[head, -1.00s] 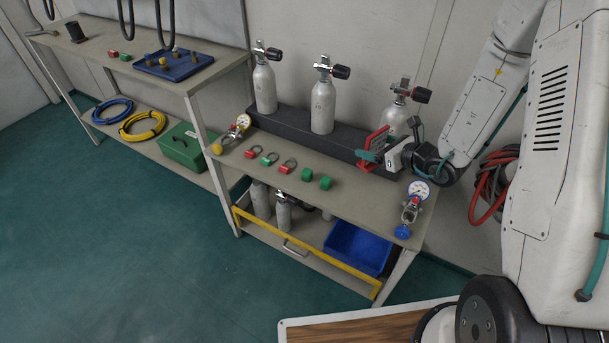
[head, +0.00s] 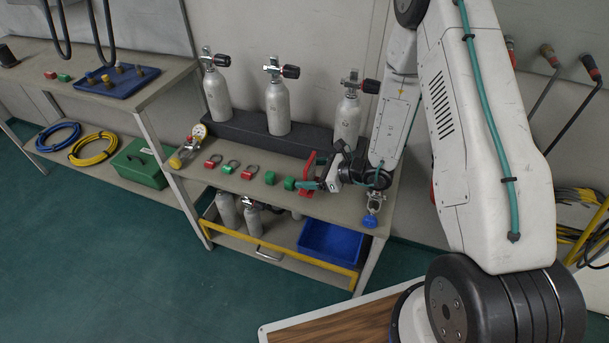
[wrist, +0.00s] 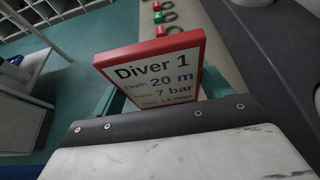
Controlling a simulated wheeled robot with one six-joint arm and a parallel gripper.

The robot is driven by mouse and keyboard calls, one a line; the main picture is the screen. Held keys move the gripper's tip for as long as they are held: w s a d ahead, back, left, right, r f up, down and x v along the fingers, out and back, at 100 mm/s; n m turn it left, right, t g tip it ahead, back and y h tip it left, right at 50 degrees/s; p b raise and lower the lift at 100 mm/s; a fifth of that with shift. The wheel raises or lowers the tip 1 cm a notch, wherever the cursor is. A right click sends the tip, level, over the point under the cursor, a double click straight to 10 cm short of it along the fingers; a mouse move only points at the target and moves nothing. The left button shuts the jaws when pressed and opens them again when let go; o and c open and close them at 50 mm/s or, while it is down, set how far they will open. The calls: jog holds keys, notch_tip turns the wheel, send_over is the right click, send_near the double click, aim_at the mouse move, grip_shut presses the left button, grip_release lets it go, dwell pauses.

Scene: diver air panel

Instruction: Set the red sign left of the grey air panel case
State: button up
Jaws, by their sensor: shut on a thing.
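The red sign (head: 308,165) is held in my gripper (head: 312,184), which is shut on it, above the right part of the workbench. In the wrist view the sign (wrist: 150,72) shows a white face with a red edge, reading "Diver 1", "20 m" and "7 bar". It stands tilted between my teal fingers (wrist: 160,90). I cannot tell whether it touches the bench. No grey air panel case can be made out with certainty in either view.
Below are a blue bin (head: 330,242) and a yellow rail (head: 275,257). The green floor at left is open.

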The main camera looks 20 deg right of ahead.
aim_at(314, 175)
jog(key=w, duration=0.3)
jog(key=shift+a+f, duration=0.2)
jog(key=shift+a, duration=0.15)
jog(key=shift+f, duration=1.7)
jog(key=o, duration=1)
jog(key=shift+f, duration=0.1)
